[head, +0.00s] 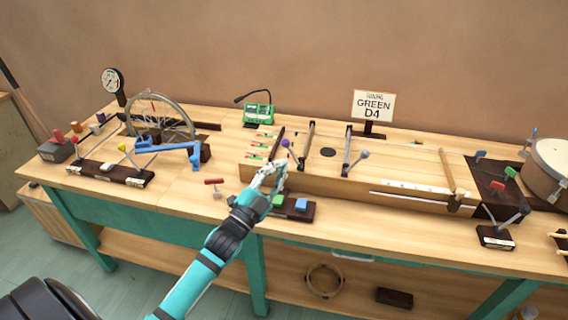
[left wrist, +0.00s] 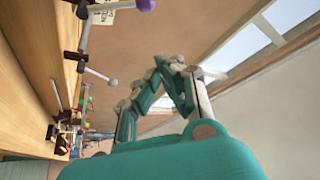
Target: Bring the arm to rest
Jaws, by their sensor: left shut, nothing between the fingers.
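My left arm comes in from the lower left in the head view. Its left gripper (head: 276,170) is shut and empty, above the bench's front part, close to the wooden string box (head: 340,185) and a dark tray with a green block (head: 278,201) and a blue block (head: 301,204). I cannot tell whether it touches anything. In the left wrist view the gripper fingers (left wrist: 172,70) show, with a purple-tipped mallet (left wrist: 145,5) and a grey-tipped mallet (left wrist: 112,82) beyond them. My right gripper is not in view.
The workbench (head: 190,190) carries a spoked wheel (head: 160,115), a blue bracket (head: 168,148), a green meter (head: 258,113), a sign reading GREEN D4 (head: 373,106) and a drum (head: 550,165). A small red-topped peg (head: 214,182) stands left of my gripper. Floor shows at the lower left.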

